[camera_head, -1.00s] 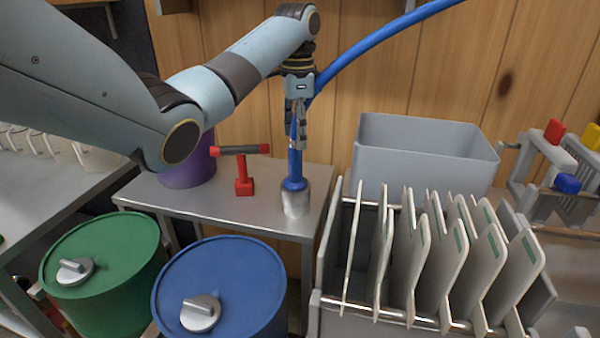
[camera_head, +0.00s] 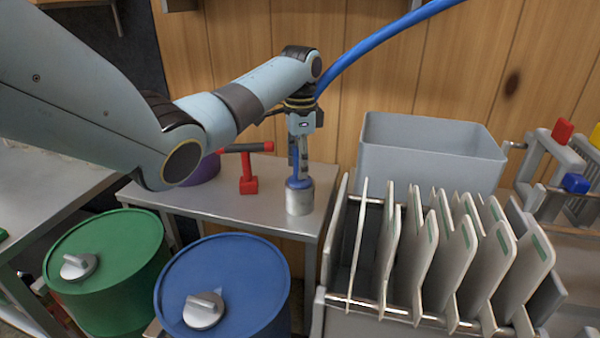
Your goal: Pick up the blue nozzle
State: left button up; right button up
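The blue nozzle (camera_head: 298,183) stands upright with its lower end at a silver metal cup (camera_head: 300,202) on the small steel table. Its blue hose (camera_head: 385,38) arcs away to the upper right from behind my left gripper. My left gripper (camera_head: 298,167) points straight down over the nozzle, its fingers at the nozzle's shaft just above the cup. The fingers hide much of the shaft, and I cannot tell whether they are closed on it. My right gripper is not in view.
A grey bin (camera_head: 430,150) and a rack of pale plates (camera_head: 440,245) are to the right. Green (camera_head: 108,250) and blue (camera_head: 240,275) lidded drums stand in front.

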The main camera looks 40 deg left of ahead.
pick_arm(q)
grip_shut()
jog(key=shift+r, duration=0.15)
notch_tip(320, 180, up, 10)
jog(key=shift+f+p, duration=0.1)
jog(key=shift+p, duration=0.45)
